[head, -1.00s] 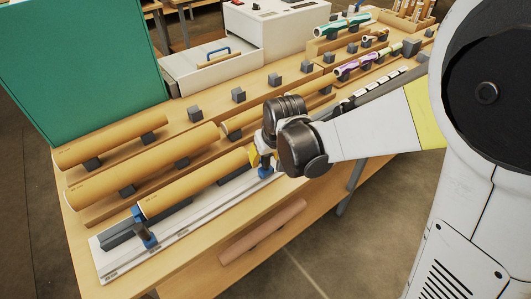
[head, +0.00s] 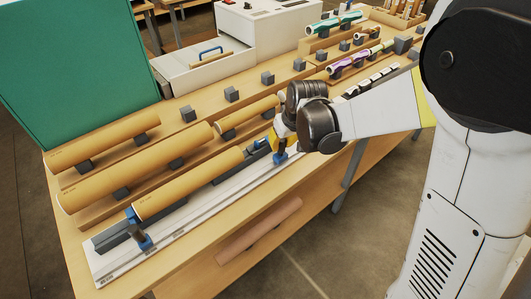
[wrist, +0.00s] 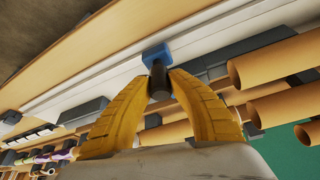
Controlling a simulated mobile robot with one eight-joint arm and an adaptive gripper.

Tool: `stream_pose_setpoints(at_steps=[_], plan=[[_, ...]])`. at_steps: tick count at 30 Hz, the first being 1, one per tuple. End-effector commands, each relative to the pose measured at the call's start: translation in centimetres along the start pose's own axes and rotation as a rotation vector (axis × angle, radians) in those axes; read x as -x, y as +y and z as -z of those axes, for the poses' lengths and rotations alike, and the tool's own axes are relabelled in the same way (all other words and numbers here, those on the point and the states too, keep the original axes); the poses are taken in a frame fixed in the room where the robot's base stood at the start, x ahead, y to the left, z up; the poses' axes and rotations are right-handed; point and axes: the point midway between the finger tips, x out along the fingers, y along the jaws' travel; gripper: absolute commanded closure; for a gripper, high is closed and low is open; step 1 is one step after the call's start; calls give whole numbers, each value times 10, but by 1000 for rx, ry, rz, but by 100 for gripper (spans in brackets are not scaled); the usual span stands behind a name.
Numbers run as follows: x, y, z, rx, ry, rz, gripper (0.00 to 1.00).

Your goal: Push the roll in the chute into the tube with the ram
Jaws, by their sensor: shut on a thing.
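A tan tube (head: 190,183) lies on the long white fixture (head: 105,262) along the table's front edge. A grey chute block (head: 228,169) shows beside the tube's right end. My gripper (head: 283,143) is at the right of the tube. In the wrist view its yellow fingers (wrist: 160,88) are closed around the dark handle of the ram (wrist: 158,80), which rises from a blue block (wrist: 156,54). The blue block also shows under my gripper in the head view (head: 281,158). I cannot make out a roll in the chute; my gripper and wrist cover part of that area.
A dark knob on a blue base (head: 140,238) stands at the fixture's left end. More tan tubes (head: 140,178) lie on racks behind. A green panel (head: 75,65), a white drawer (head: 205,72) and patterned rolls (head: 350,62) are farther back. A pinkish tube (head: 260,230) lies below the tabletop.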

Motion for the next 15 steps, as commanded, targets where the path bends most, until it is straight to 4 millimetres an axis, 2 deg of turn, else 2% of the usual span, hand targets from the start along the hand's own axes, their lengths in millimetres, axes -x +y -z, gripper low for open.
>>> stream_pose_setpoints(at_steps=[1, 15], plan=[[-3, 20, 4, -7, 1, -4, 100], [-19, 184, 44, -5, 0, -3, 100]])
